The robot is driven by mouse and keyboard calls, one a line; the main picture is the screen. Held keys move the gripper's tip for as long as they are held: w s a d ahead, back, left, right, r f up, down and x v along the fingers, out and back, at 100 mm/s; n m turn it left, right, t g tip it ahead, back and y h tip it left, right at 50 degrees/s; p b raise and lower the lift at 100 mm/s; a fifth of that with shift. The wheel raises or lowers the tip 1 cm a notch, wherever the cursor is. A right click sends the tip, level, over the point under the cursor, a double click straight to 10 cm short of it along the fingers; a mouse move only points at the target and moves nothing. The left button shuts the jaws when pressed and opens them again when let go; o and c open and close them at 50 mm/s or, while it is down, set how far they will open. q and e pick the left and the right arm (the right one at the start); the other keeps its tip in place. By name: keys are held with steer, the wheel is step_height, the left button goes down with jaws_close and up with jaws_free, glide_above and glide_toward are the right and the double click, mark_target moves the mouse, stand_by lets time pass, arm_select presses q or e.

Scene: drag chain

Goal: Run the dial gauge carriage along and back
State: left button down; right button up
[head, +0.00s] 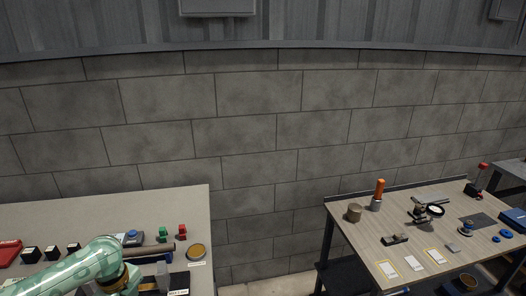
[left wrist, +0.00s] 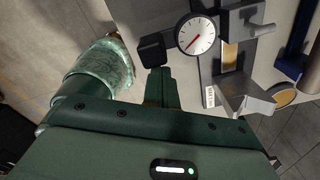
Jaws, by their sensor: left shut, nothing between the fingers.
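In the left wrist view the dial gauge (left wrist: 196,34) has a round white face with a red needle. It is at a grey metal fixture (left wrist: 240,95) with a rail and a small white label. My left gripper (left wrist: 157,72) is shut and empty, its green fingers just below and left of the gauge. A dark block (left wrist: 152,50) lies right at the fingertips; I cannot tell whether they touch it. In the head view my left arm covers much of this spot and the gauge face is not visible; part of the grey fixture (head: 162,276) shows beside it. My right gripper is not in view.
The left bench (head: 100,212) also holds black cubes (head: 52,252), green and red pieces (head: 182,231), a blue bar (head: 150,259) and a round brass-coloured dish (head: 196,251). A second bench (head: 345,232) with several tools stands to the right, across a gap.

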arm_select(q)
steer(key=shift+s+a+p, duration=0.15)
steer(key=shift+s+a, duration=0.05)
steer(key=shift+a, duration=0.6)
steer(key=shift+s+a+p, duration=0.1)
steer(key=shift+s+a, duration=0.1)
steer(key=shift+a, duration=0.55)
steer(key=shift+s+a+p, duration=0.15)
steer(key=shift+s+a, duration=0.05)
steer(key=shift+a, duration=0.6)
steer(key=shift+s+a, duration=0.2)
steer(key=shift+a, duration=0.8)
steer(key=shift+r, duration=0.1)
steer(key=shift+w+d+p, duration=0.15)
steer(key=shift+d+p, duration=0.5)
steer(key=shift+p, duration=0.05)
step_height(320, 180, up, 8)
steer(key=p, duration=0.8)
steer(key=shift+d+p, duration=0.15)
steer(key=shift+p, duration=0.25)
steer(key=shift+d+f, duration=0.1)
steer(key=shift+f, duration=0.1)
